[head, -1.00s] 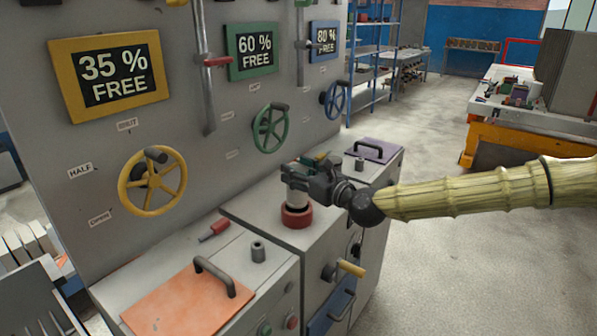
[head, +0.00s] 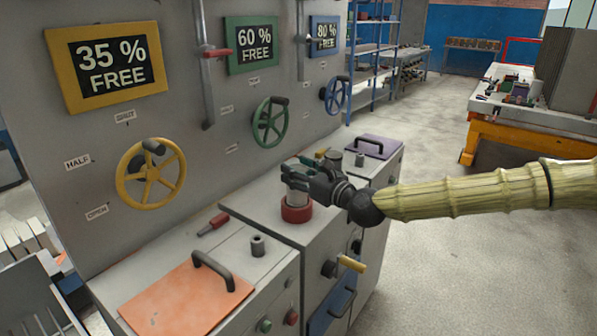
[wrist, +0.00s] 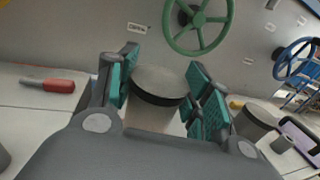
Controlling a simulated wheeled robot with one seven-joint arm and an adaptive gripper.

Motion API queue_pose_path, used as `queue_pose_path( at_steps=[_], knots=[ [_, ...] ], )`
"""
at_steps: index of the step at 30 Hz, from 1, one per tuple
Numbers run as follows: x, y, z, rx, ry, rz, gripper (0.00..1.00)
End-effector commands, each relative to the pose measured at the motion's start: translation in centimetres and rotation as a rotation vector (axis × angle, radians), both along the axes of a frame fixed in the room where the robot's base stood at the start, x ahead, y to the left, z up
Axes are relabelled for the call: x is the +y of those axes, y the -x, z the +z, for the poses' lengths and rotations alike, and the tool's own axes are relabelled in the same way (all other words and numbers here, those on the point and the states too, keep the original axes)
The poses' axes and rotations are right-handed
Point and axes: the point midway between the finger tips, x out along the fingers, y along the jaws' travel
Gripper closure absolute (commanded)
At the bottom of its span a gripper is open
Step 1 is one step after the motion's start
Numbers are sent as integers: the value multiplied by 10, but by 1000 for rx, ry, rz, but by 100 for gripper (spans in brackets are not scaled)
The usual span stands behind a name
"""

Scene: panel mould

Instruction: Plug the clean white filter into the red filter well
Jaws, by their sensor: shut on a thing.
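My gripper (head: 297,182) is shut on a pale, whitish cylindrical filter (head: 297,198). In the wrist view the filter (wrist: 158,88) stands between the teal finger pads (wrist: 160,95), with a grey top and a dark band below it. The red filter well (head: 297,212) is a red ring on the grey cabinet top, directly under the held filter. The filter's lower end appears to be at or within the ring. How deep it sits cannot be told, and the wrist view hides the well.
A second grey-white cylinder (wrist: 255,122) stands right of my gripper in the wrist view. A red-handled tool (head: 213,224) and an orange lid with a handle (head: 190,290) lie to the left. A green handwheel (head: 270,122) is on the panel behind.

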Motion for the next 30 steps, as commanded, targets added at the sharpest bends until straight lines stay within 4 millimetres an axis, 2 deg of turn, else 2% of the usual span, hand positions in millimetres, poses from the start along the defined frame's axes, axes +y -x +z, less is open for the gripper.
queue_pose_path(
  at_steps=[30],
  knots=[
    [0, 0, -20, 0, 0, 0, 92]
  ],
)
